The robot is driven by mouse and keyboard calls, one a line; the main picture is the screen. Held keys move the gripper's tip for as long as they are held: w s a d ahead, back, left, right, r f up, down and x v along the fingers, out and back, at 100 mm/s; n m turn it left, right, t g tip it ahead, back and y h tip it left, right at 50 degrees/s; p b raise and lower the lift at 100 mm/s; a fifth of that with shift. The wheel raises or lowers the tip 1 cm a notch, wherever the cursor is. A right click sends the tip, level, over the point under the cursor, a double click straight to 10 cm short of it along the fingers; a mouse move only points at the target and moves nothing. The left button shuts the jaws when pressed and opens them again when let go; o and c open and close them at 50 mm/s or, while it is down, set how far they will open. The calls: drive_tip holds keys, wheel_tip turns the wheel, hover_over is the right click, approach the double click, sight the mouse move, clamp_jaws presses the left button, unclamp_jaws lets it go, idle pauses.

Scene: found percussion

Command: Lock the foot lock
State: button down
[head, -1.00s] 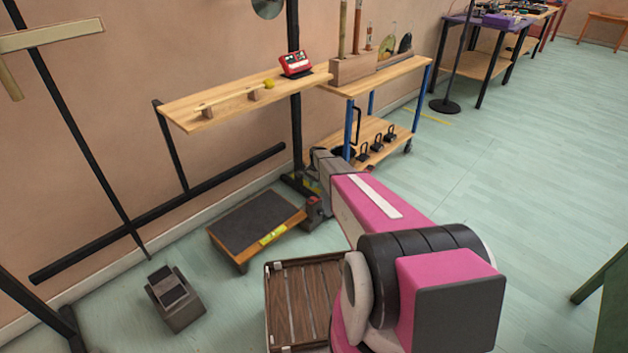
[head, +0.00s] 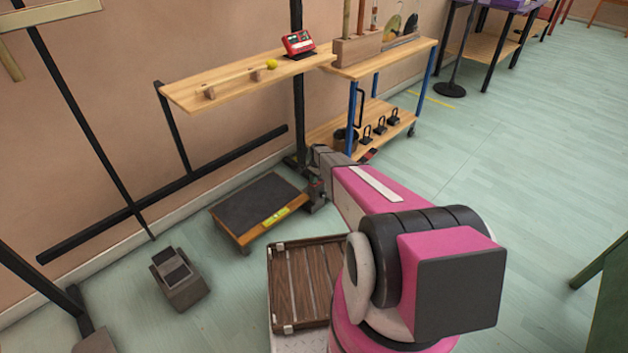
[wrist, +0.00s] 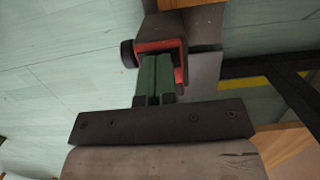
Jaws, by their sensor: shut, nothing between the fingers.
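A dark bracket with a red inner face (wrist: 172,48), which looks like the foot lock, is at the upper middle of the wrist view. The fingers cover part of the bracket. In the head view, a small dark block with some red (head: 316,194) sits low by the black stand's foot, beside the step, just under the end of my arm; my fingers cannot be made out there.
A low step with a dark top (head: 258,203) stands left of the block. A wooden-slatted tray (head: 308,283) is in front of it. A blue-legged trolley (head: 388,58) stands behind my arm. A grey pedal-like box (head: 180,281) is at left. Open floor lies right.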

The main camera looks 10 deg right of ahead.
drive_tip(key=shift+s+a+f+t+h, duration=0.25)
drive_tip(key=shift+f+t+h, duration=0.05)
drive_tip(key=shift+f+h, duration=0.2)
drive_tip(key=shift+a+f+t+h, duration=0.1)
drive_tip(key=shift+f+t+h, duration=0.2)
drive_tip(key=shift+t+h, duration=0.35)
drive_tip(key=shift+s+f, duration=0.1)
drive_tip(key=shift+f, duration=0.2)
drive_tip(key=shift+a, duration=0.1)
drive_tip(key=shift+r, duration=0.5)
wheel_tip(320, 180, up, 14)
drive_tip(key=s+a, duration=0.1)
drive_tip(key=a, duration=0.1)
drive_tip(key=shift+s, duration=0.15)
drive_tip(key=shift+r, duration=0.1)
